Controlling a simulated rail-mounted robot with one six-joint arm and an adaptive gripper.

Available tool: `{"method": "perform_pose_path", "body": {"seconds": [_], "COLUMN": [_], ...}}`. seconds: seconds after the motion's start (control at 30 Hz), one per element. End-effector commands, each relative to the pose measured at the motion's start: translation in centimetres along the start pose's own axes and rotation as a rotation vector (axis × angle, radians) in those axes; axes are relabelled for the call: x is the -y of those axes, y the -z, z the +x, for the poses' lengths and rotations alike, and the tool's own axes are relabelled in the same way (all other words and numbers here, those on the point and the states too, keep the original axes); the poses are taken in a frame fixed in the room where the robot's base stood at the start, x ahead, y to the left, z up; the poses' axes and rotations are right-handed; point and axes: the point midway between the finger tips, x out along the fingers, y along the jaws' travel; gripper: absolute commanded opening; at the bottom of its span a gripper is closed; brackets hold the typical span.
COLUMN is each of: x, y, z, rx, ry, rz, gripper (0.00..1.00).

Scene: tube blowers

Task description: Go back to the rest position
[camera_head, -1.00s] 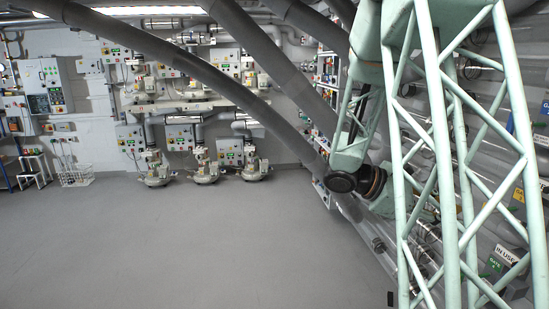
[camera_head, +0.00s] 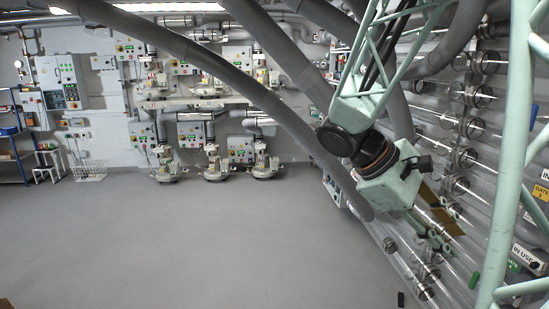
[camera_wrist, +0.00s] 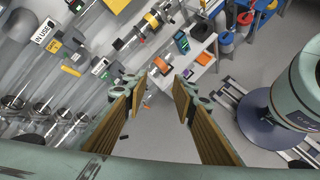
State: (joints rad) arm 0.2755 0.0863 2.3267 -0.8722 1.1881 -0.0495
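My gripper (camera_wrist: 160,95) is open in the wrist view, with its two tan-padded fingers apart and only floor and background seen between them. Nothing is held. In the head view my gripper (camera_head: 441,208) shows beyond my wrist at the right, in front of the clear tubes (camera_head: 452,262). Its fingertips are hard to make out there. My wrist hangs tilted down to the right. I cannot tell the exact gap between my gripper and the tubes.
Several blowers (camera_head: 214,168) with control boxes line the back wall. An electrical cabinet (camera_head: 62,82) hangs at the left. Grey hoses (camera_head: 215,72) cross overhead. The grey floor (camera_head: 190,240) is clear. A white table (camera_wrist: 193,72) with small devices shows in the wrist view.

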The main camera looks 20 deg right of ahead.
Motion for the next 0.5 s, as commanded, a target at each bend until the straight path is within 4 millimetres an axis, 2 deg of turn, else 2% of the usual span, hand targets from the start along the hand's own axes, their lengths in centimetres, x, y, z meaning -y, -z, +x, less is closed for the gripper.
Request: {"method": "perform_pose_path", "body": {"seconds": [0.5], "x": [8.0], "y": [0.0], "z": [-3.9], "rx": [-0.207], "ry": [0.122], "rz": [0.130], "gripper": [0.25]}}
